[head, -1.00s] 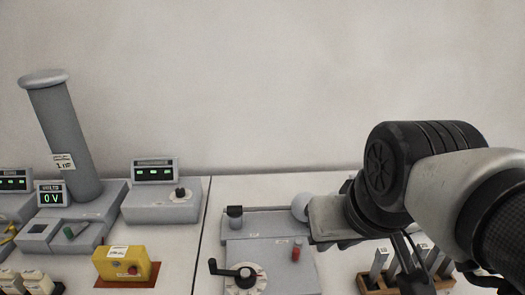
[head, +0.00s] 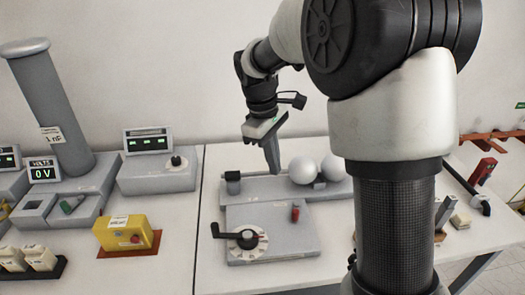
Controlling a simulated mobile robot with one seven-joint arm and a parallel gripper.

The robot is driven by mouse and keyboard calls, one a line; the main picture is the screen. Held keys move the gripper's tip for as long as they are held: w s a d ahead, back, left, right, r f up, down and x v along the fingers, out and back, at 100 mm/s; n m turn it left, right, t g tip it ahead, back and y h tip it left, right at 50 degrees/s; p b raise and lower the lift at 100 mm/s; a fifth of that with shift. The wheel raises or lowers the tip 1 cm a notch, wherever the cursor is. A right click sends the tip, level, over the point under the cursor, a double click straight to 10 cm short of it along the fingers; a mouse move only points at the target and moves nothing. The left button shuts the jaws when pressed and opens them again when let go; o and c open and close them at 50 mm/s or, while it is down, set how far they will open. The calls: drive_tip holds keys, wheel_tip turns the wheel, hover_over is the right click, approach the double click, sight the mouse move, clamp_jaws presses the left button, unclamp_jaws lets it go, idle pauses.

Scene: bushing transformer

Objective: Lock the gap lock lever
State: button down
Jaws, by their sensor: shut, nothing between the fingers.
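The grey spark-gap unit (head: 262,190) stands on the white table, with two pale spheres near its back right. On its front plate is a small upright red lever (head: 295,213); I cannot tell for sure that it is the gap lock lever. A black crank handle (head: 235,236) sits on a white dial (head: 249,250) at the front left. My gripper (head: 273,165) points down above the back of the unit, left of the spheres (head: 303,170). It is shut and empty, apart from the red lever.
A yellow box with a red button (head: 124,231) and a grey meter box (head: 155,172) stand to the left. A tall grey cylinder (head: 50,105) is at the far left. My arm covers the table right of the unit. A red-and-black item (head: 483,171) lies at the right.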

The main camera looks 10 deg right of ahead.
drive_tip(key=w+a+f+n+g, duration=0.1)
drive_tip(key=w+a+f+n, duration=0.1)
drive_tip(key=f, duration=0.4)
drive_tip(key=shift+w, duration=0.55)
drive_tip(key=shift+f, duration=0.1)
drive_tip(key=x, duration=1)
drive_tip(key=shift+s+d+f, duration=0.1)
drive_tip(key=shift+s+d, duration=0.05)
drive_tip(key=shift+d, duration=0.15)
drive_tip(key=shift+s+d+r+p, duration=0.2)
drive_tip(key=shift+s+d, duration=0.1)
drive_tip(key=shift+d, duration=0.3)
drive_tip(key=shift+s+d+r+p, duration=0.15)
drive_tip(key=shift+s+d, duration=0.15)
drive_tip(key=shift+d, duration=0.35)
drive_tip(key=shift+s+d+f, duration=0.15)
drive_tip(key=shift+s+d, duration=0.15)
drive_tip(key=shift+d, duration=0.2)
